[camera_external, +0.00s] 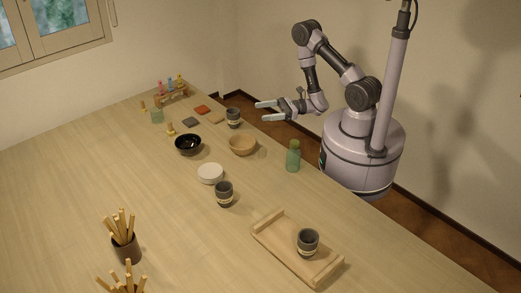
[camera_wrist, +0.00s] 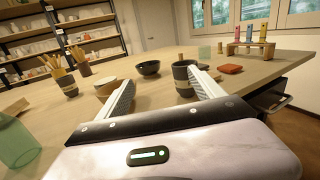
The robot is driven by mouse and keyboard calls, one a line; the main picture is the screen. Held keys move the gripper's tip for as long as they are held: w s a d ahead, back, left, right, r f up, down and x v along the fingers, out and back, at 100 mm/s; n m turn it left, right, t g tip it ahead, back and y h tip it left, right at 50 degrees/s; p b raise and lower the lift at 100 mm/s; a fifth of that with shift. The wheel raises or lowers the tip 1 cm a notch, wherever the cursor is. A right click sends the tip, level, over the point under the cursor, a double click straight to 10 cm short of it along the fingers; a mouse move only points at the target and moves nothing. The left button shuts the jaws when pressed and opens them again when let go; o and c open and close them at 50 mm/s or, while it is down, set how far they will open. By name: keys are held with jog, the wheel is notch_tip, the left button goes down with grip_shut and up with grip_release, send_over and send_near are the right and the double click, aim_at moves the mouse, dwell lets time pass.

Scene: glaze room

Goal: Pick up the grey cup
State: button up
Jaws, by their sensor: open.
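Three similar dark grey cups with pale bands show in the external view: one near the table's right edge (camera_external: 233,118), one mid-table (camera_external: 224,193), and one on the wooden tray (camera_external: 308,242). My gripper (camera_external: 260,111) is open and empty, with its fingers pointing left toward the cup near the edge, still apart from it. In the wrist view, that cup (camera_wrist: 184,80) stands upright ahead of my gripper (camera_wrist: 160,76), close to the right finger's tip, which partly overlaps it. Another grey cup (camera_wrist: 67,86) shows farther left there.
A wooden bowl (camera_external: 243,145), black bowl (camera_external: 188,145) and green bottle (camera_external: 293,156) stand nearby. A small tile (camera_external: 216,118) and red tile (camera_external: 202,110) lie beside the edge cup.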

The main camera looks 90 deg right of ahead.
aim_at(233, 119)
jog(key=d+f+m+h+b, duration=0.1)
jog(key=d+f+m+h, duration=0.1)
jog(key=d+f+h, duration=0.15)
jog(key=shift+y, duration=0.35)
jog(key=x, duration=1)
jog(key=shift+w+a+r+b, duration=0.3)
jog(key=shift+a+r+b, duration=0.05)
jog(key=shift+b, duration=0.05)
jog(key=x, duration=0.6)
jog(key=shift+w+d+r, duration=0.15)
jog(key=shift+w+d, duration=0.05)
jog(key=c, duration=1.6)
